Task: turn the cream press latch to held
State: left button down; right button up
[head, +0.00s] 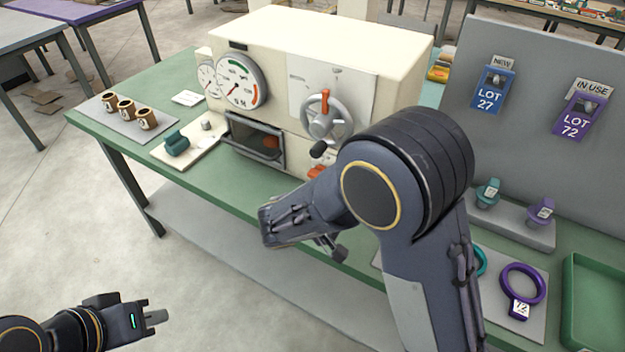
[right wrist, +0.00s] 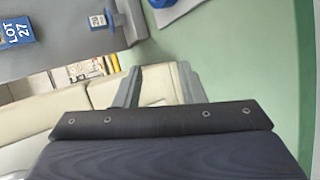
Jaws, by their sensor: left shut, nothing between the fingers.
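The cream press (head: 330,45) stands on the green bench. Its front has a round grey handwheel (head: 326,118) with an orange bar (head: 325,102) pointing up. Below is a black-knobbed lever (head: 318,150), and an orange-red part (head: 318,171) partly hidden by my right arm. I cannot tell for certain which part is the latch. In the right wrist view my right gripper (right wrist: 160,70) is open, with the cream surface behind its fingers and nothing held. Its fingers are not clear in the head view. My left gripper (head: 155,316) is shut and empty, low at left, away from the bench.
Gauges (head: 241,80) and a dark-framed window (head: 255,140) are on the press front. Several brown spools (head: 127,109) and a teal part (head: 177,143) lie left. A grey board with LOT tags (head: 493,90), a purple ring (head: 523,284) and a green tray (head: 590,300) are right.

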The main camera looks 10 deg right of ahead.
jog(key=w+a+n+t, duration=0.1)
jog(key=a+t, duration=0.2)
jog(key=a, duration=0.1)
jog(key=w+a+n+t, duration=0.2)
jog(key=a, duration=0.2)
jog(key=w+a+n+t, duration=0.1)
jog(key=w+a+t, duration=0.1)
jog(key=a+t, duration=0.1)
jog(key=shift+a+f+n+t, duration=0.2)
jog(key=shift+a+n+t, duration=0.1)
jog(key=shift+a, duration=0.45)
jog(key=p+x, duration=0.2)
jog(key=x, duration=0.5)
jog(key=shift+w+d, duration=0.25)
jog(key=shift+c, duration=0.3)
grip_shut()
